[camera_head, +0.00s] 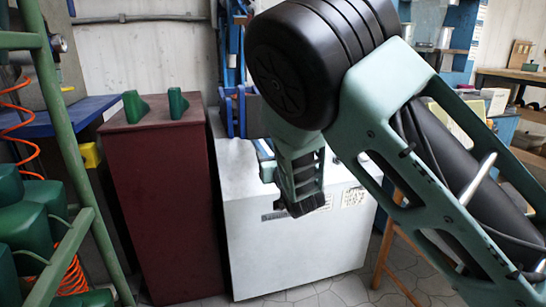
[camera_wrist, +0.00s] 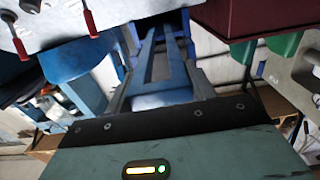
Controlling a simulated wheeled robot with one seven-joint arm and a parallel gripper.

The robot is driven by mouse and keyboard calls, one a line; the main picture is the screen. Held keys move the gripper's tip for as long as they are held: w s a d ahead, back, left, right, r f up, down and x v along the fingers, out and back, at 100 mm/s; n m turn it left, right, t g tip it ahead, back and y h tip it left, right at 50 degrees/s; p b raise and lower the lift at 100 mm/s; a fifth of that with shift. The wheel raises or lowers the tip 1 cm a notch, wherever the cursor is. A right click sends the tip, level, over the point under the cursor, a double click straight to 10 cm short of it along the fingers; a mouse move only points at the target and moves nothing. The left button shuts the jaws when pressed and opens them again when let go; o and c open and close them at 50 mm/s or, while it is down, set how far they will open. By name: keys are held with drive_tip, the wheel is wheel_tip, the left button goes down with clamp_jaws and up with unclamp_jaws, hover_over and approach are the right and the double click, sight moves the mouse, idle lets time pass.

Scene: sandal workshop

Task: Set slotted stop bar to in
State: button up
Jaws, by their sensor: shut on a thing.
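My gripper (camera_head: 266,160) hangs over the near top of the white cabinet, close to the blue machine parts at its back. In the wrist view, a blue piece with a long opening (camera_wrist: 164,65) lies straight ahead between my fingers; it looks like the slotted stop bar. My gripper is shut on it, though the exact contact is hard to make out. In the head view the bar cannot be told apart from the blue parts, and my wrist hides some of that area. I cannot tell how far in the bar is.
The white cabinet (camera_head: 290,235) stands below my arm. A dark red cabinet (camera_head: 160,200) with two green wedge-shaped blocks (camera_head: 177,103) is close on its left. A green frame (camera_head: 70,150) stands at the far left. Red-handled levers (camera_wrist: 89,20) show in the wrist view.

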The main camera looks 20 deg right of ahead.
drive_tip(key=w, duration=0.9)
drive_tip(key=shift+b, duration=0.4)
drive_tip(key=shift+w+r, duration=0.1)
drive_tip(key=shift+w, duration=0.1)
drive_tip(key=o, duration=1.4)
drive_tip(key=shift+w, duration=0.1)
drive_tip(key=s+p, duration=0.2)
drive_tip(key=s, duration=1.5)
drive_tip(key=shift+s, duration=0.25)
